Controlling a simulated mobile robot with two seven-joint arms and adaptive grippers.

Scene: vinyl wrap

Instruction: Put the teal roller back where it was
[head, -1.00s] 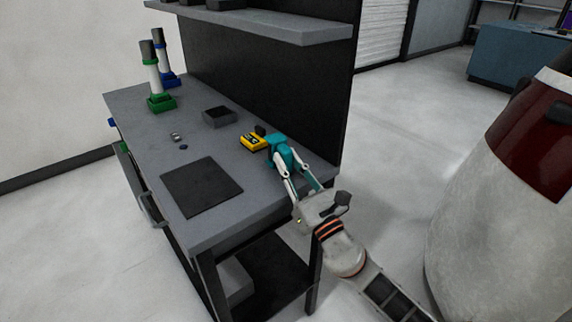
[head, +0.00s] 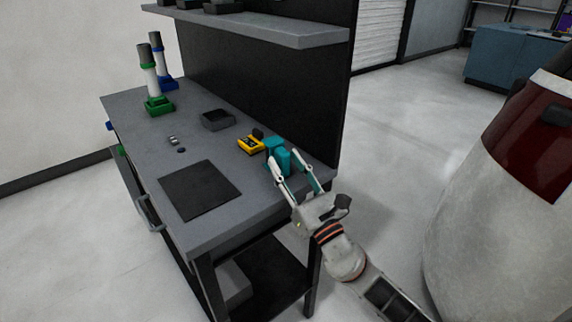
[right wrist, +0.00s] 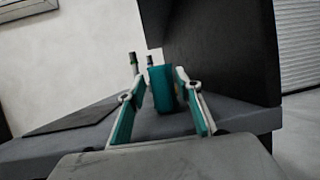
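The teal roller (head: 284,162) stands on the grey workbench near its right back edge. It shows as an upright teal block in the right wrist view (right wrist: 161,90). My right gripper (head: 294,170) is at the roller from the front right. Its two fingers, with teal inner pads, are spread on either side of the roller, and a gap shows on the left side in the right wrist view (right wrist: 160,84). Whether the right finger touches it I cannot tell. My left gripper is not in view.
A yellow device (head: 250,145) sits close to the roller's left. A dark open tray (head: 217,121), a black mat (head: 200,189) and green (head: 158,105) and blue (head: 168,82) holders with upright tools share the bench (head: 130,108). A dark back panel (head: 265,85) rises behind.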

